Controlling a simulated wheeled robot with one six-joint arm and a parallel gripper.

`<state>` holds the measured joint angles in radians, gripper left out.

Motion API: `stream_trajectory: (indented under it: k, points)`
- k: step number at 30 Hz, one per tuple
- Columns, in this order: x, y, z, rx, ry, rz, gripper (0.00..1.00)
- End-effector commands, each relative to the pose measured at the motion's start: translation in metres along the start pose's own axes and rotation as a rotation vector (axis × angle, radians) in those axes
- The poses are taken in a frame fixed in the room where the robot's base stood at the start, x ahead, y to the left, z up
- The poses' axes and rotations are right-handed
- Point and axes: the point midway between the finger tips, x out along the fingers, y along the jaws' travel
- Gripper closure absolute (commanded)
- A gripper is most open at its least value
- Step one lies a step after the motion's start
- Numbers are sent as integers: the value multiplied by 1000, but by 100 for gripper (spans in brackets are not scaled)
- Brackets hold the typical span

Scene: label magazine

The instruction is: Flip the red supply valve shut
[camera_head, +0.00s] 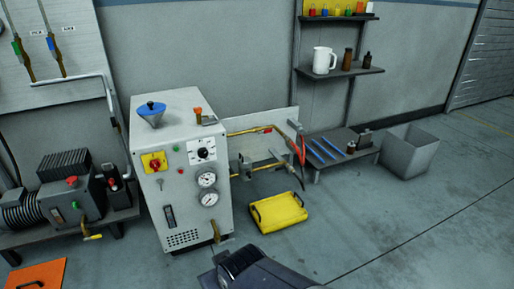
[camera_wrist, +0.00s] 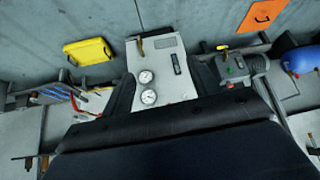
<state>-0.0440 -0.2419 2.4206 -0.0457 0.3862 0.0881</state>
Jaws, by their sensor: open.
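A red lever-like handle (camera_head: 301,149) stands near the right end of the low pipe bench, right of the grey cabinet; it may be the supply valve, but it is too small to be sure of its position. A red rotary knob (camera_head: 155,164) sits on a yellow plate on the cabinet front. In the wrist view, small red parts (camera_wrist: 80,102) show at the left, too coarse to identify. My gripper (camera_wrist: 161,70) is open and empty, its dark jaws spread either side of the cabinet in the picture. It is apart from the red handle.
A yellow tray (camera_head: 279,212) lies on the floor before the bench. A pump (camera_head: 72,195) stands left, a grey bin (camera_head: 408,150) right. The floor at right is clear.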

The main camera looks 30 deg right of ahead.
Motion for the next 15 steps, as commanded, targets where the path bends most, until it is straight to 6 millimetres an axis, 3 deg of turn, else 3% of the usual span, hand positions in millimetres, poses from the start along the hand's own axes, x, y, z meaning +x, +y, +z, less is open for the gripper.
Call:
stream_trajectory:
  k: [5, 11, 15]
  points:
    - [4, -3, -14, 25, -26, -2, 57]
    - [27, -17, -67, 135, -135, 0, 74]
    - [52, -32, -108, 234, -235, 16, 85]
